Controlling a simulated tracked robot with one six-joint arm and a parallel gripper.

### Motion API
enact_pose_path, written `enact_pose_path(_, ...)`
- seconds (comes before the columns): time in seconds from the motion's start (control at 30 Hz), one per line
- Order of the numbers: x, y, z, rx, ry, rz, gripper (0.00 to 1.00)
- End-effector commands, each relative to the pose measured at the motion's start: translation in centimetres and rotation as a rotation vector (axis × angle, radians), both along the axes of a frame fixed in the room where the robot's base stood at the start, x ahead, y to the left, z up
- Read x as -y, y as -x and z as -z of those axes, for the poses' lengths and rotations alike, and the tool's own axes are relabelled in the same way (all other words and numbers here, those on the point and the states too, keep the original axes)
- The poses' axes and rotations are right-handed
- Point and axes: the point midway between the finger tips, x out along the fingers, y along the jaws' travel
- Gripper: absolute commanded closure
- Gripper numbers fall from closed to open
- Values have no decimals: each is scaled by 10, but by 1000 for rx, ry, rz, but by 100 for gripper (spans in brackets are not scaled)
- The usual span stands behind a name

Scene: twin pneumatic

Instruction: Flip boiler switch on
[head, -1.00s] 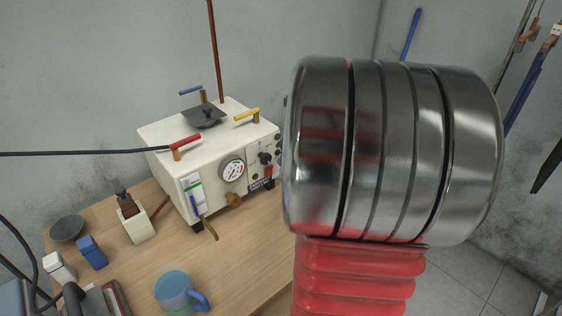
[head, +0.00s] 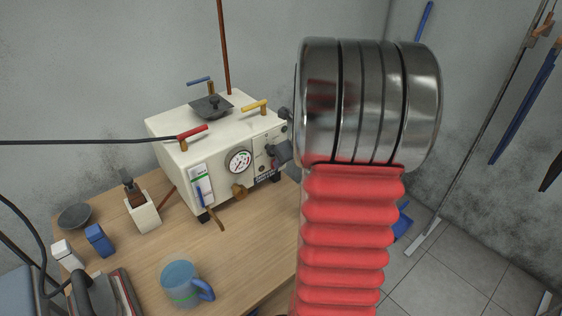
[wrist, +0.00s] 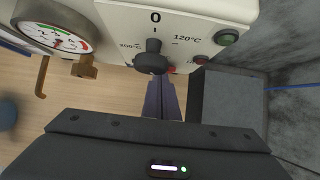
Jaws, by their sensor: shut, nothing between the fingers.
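The boiler is a white box (head: 222,150) on the wooden table in the head view, with a round gauge (head: 238,161) on its front. In the wrist view its panel (wrist: 185,18) shows a black knob (wrist: 152,58) marked 0 and 120°C, and a green-topped button (wrist: 227,37). A small red part (wrist: 201,59), possibly the boiler switch, shows at the panel's lower edge; its position cannot be read. My gripper (wrist: 161,80) is shut and empty, just below and near the knob. Contact cannot be told.
A black cable (head: 80,142) runs in from the left.

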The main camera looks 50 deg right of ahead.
Motion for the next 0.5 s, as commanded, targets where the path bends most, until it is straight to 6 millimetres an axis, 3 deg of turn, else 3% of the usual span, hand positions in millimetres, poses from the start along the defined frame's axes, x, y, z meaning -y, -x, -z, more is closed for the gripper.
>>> enact_pose_path(0.5, 1, -6, -4, 0, -1, 2, 100)
